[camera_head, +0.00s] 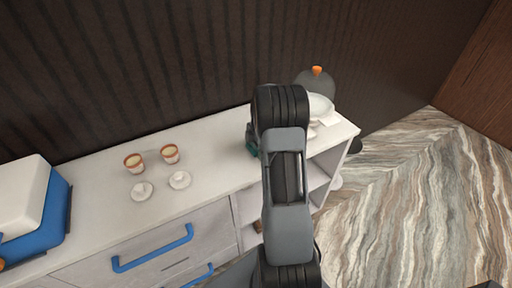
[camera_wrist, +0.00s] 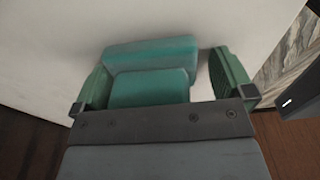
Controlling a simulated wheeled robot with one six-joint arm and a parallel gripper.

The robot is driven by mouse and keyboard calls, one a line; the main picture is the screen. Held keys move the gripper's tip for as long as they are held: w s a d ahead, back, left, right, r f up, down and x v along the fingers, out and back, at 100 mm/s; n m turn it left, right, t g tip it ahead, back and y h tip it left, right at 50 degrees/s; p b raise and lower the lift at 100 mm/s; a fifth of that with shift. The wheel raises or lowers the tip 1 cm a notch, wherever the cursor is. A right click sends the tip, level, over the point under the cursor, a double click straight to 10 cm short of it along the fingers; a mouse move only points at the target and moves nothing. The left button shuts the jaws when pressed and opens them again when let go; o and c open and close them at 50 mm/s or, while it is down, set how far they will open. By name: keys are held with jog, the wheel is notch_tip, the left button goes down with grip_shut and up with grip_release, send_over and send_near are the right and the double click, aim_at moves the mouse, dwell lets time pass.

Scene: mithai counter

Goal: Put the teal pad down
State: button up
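The teal pad (camera_wrist: 150,88) shows in the wrist view as a stepped, block-like shape between the green fingers of my gripper (camera_wrist: 160,60). The left finger is close against its left side. A pale gap shows between the pad and the right finger, so the gripper looks open around it. The pad is over the white counter top; I cannot tell whether it rests on it. In the head view my arm hides most of the gripper, and only a small dark green bit (camera_head: 252,143) shows at its left, over the counter (camera_head: 215,150).
Two small cups (camera_head: 170,154) and two small white round items (camera_head: 180,180) stand left of my arm. A blue and white box (camera_head: 57,212) is at the far left. A white bowl (camera_head: 320,105) and a dark rounded object with an orange top (camera_head: 316,72) are at the right end.

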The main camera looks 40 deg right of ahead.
jog(key=r, duration=0.7)
jog(key=d+r, duration=0.1)
jog(key=r, duration=0.3)
jog(key=shift+d+r, duration=0.1)
jog(key=shift+r, duration=0.25)
jog(key=s+a+r+m+t+h, duration=0.1)
jog(key=s+a+r+m, duration=0.25)
jog(key=a, duration=0.35)
jog(key=s+a+r+m, duration=0.2)
jog(key=a+r+m, duration=0.15)
jog(key=a, duration=0.45)
jog(key=s+a+f+m+t, duration=0.2)
jog(key=s+a+m, duration=0.7)
jog(key=s, duration=0.3)
jog(key=shift+a+f+t, duration=0.3)
jog(key=shift+a+f, duration=0.05)
jog(key=shift+a, duration=0.25)
jog(key=shift+s, duration=0.1)
